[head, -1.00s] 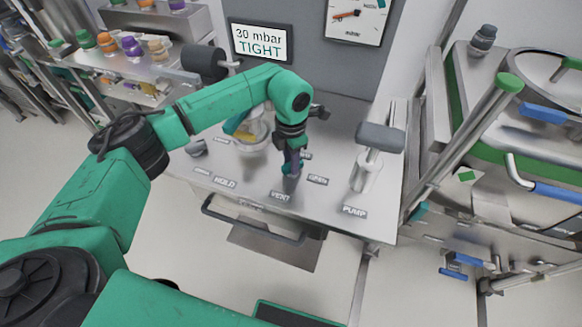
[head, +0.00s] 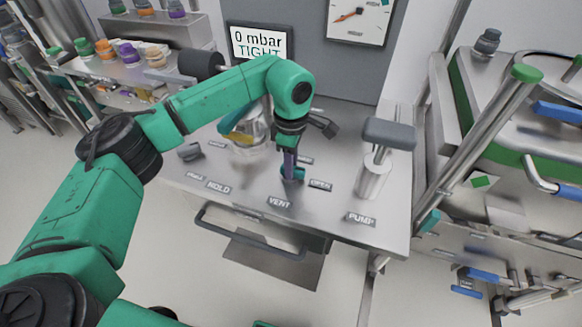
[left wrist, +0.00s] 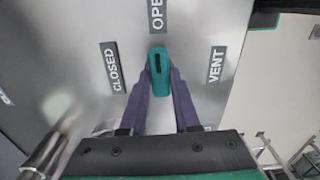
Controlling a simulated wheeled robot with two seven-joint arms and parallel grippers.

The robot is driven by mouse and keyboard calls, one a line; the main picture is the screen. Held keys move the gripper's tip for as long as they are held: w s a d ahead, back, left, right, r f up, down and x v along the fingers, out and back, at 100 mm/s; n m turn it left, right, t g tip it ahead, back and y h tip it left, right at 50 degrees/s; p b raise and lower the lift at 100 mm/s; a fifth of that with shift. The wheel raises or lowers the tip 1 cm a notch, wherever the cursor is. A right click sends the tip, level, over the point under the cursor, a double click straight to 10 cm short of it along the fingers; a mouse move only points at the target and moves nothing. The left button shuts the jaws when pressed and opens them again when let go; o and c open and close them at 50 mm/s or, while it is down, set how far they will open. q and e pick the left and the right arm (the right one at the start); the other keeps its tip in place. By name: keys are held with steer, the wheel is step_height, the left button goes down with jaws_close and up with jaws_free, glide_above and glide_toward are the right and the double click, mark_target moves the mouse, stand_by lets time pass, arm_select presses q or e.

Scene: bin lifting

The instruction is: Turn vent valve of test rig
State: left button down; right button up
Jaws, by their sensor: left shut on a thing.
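The vent valve's teal handle (left wrist: 159,72) stands on the steel top of the test rig. In the left wrist view its black mark points toward the OPEN label (left wrist: 157,15). The CLOSED label (left wrist: 112,68) is to its left and the VENT label (left wrist: 216,65) to its right. My left gripper (left wrist: 160,80) is shut on the handle, with one purple finger on each side. In the head view my left gripper (head: 290,168) points down at the valve and partly hides it. The display (head: 259,43) reads 0 mbar TIGHT. My right gripper is not in view.
The pump lever (head: 389,134) stands right of the valve. A glass vessel (head: 251,133) is behind my left gripper. A gauge (head: 357,18) hangs on the back panel. A steel cart (head: 520,130) stands at the right, and shelves with coloured caps (head: 130,54) at the left.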

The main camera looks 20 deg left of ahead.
arm_select(q)
steer(key=shift+w+r+m, duration=0.1)
steer(key=shift+r+m, duration=0.1)
steer(key=shift+m, duration=0.2)
steer(key=c, duration=0.6)
jaws_free()
steer(key=shift+c, duration=0.2)
steer(key=shift+f, duration=0.1)
step_height(320, 180, up, 15)
steer(key=b, duration=0.1)
steer(key=shift+f, duration=0.2)
